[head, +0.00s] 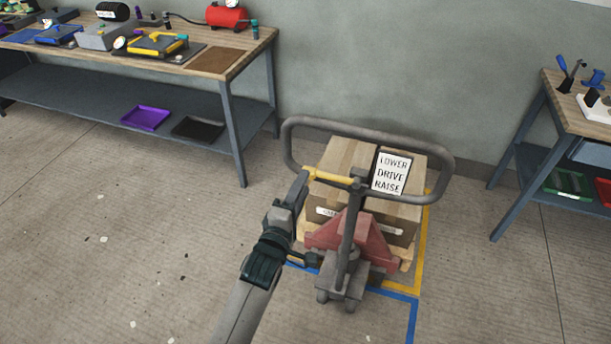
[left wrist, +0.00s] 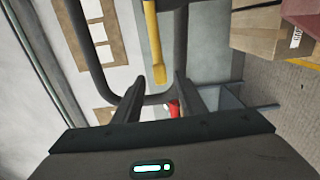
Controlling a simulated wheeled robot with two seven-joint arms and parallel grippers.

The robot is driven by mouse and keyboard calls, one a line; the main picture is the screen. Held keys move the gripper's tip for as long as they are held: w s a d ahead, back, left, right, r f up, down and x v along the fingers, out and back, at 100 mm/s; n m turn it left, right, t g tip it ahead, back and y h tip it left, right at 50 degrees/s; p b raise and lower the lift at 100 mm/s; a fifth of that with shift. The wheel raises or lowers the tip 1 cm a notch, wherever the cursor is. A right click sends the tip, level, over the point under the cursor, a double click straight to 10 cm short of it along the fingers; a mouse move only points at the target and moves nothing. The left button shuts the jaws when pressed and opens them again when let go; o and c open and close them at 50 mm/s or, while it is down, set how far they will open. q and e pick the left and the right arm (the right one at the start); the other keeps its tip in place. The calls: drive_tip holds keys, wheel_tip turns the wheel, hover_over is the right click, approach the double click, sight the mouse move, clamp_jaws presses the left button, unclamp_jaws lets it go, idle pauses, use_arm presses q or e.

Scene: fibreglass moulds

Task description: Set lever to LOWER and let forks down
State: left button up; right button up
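The yellow lever (head: 328,175) sticks out to the left from the pallet truck's dark handle post (head: 347,230), inside the grey loop handle (head: 430,146). A white sign (head: 390,173) beside it reads LOWER, DRIVE, RAISE from top to bottom. My left gripper (head: 303,180) is at the lever's free end. In the left wrist view the two fingers (left wrist: 158,88) are apart, and the tip of the yellow lever (left wrist: 158,73) shows in line with the gap between them. I cannot tell whether they touch it. The forks are hidden under the load. My right gripper is not in view.
Cardboard boxes (head: 330,160) sit on a pallet on the red-bodied truck (head: 375,240), within yellow and blue floor lines (head: 413,318). A workbench (head: 190,62) stands at the left, another bench (head: 545,80) at the right.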

use_arm(q)
drive_tip(key=shift+x, duration=1.5)
drive_tip(key=shift+c, duration=0.7)
clamp_jaws()
